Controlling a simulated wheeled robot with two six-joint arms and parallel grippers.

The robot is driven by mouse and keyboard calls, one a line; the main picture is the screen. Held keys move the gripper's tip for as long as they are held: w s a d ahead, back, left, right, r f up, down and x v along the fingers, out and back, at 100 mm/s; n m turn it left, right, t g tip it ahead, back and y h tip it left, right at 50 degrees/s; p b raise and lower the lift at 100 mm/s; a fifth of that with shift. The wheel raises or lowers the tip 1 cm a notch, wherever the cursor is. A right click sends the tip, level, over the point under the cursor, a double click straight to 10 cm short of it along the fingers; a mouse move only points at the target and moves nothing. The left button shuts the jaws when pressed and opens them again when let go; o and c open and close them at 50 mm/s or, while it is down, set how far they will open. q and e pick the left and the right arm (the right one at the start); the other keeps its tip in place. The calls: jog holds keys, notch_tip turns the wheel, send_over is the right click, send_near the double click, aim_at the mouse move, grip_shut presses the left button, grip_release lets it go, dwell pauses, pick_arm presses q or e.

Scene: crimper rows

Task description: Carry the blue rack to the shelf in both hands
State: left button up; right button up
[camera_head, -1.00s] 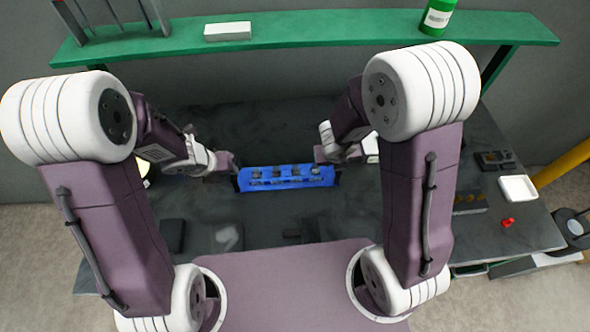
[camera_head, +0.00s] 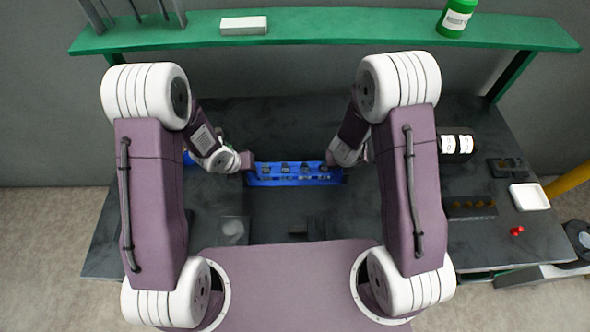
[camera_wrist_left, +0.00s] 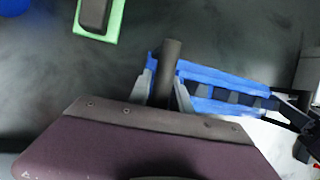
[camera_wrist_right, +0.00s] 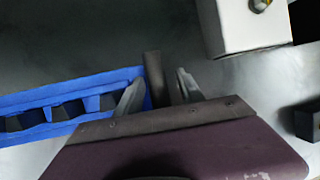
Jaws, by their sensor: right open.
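The blue rack (camera_head: 295,181) lies across the middle of the dark bench, with a row of dark pieces in it. My left gripper (camera_head: 250,162) is at its left end; in the left wrist view its fingers (camera_wrist_left: 165,88) stand on either side of a dark upright post (camera_wrist_left: 170,60), and whether they press on it is unclear. My right gripper (camera_head: 335,160) is at the rack's right end; in the right wrist view its fingers (camera_wrist_right: 160,82) are open on either side of a similar post (camera_wrist_right: 153,70). The green shelf (camera_head: 330,32) runs along the back, above the bench.
A white box (camera_head: 244,26) and a green bottle (camera_head: 455,17) stand on the shelf, with clear room between them. Dark upright bars stand at its left end.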

pick_arm(q)
jog(key=shift+c, duration=0.4)
pick_arm(e)
jog(key=shift+c, duration=0.4)
pick_arm(q)
jog(key=shift+f, duration=0.1)
grip_shut()
pick_arm(e)
jog(key=shift+f, duration=0.1)
jog(key=c, duration=0.5)
grip_shut()
